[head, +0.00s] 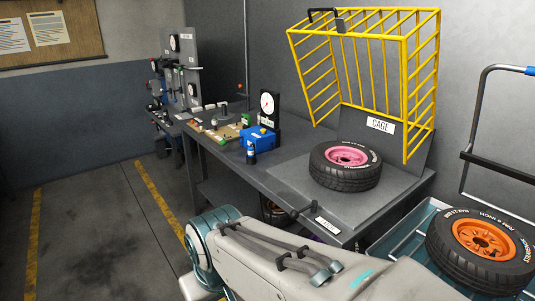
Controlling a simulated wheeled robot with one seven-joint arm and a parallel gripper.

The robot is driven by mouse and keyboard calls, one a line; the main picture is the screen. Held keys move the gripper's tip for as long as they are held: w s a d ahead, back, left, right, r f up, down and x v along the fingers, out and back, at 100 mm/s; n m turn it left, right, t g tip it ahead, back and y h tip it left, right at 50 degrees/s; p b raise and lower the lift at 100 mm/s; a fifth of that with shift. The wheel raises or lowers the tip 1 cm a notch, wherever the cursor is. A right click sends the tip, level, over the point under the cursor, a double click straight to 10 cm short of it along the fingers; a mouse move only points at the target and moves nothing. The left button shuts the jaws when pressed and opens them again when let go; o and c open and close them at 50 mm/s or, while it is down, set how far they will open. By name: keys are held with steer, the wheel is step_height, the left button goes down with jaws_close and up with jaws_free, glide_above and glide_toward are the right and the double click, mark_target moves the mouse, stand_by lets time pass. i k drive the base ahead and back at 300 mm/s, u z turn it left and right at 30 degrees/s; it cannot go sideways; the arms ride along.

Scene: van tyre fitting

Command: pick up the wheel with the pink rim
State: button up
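The wheel with the pink rim (345,164) lies flat on the grey bench, below and in front of the open yellow cage. Its black tyre is in full view and nothing touches it from above. My arm crosses the bottom of the head view, in front of the bench. My gripper is outside the picture, so its state does not show.
A yellow cage (404,84) is raised behind the wheel. An orange-rimmed wheel (484,240) lies in a teal cart (408,227) at right. Open floor lies left.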

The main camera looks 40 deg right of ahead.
mark_target(358, 167)
steer(key=z, duration=0.1)
steer(key=i, duration=0.9)
steer(key=z, duration=1.1)
steer(key=i, duration=0.55)
steer(key=z, duration=0.6)
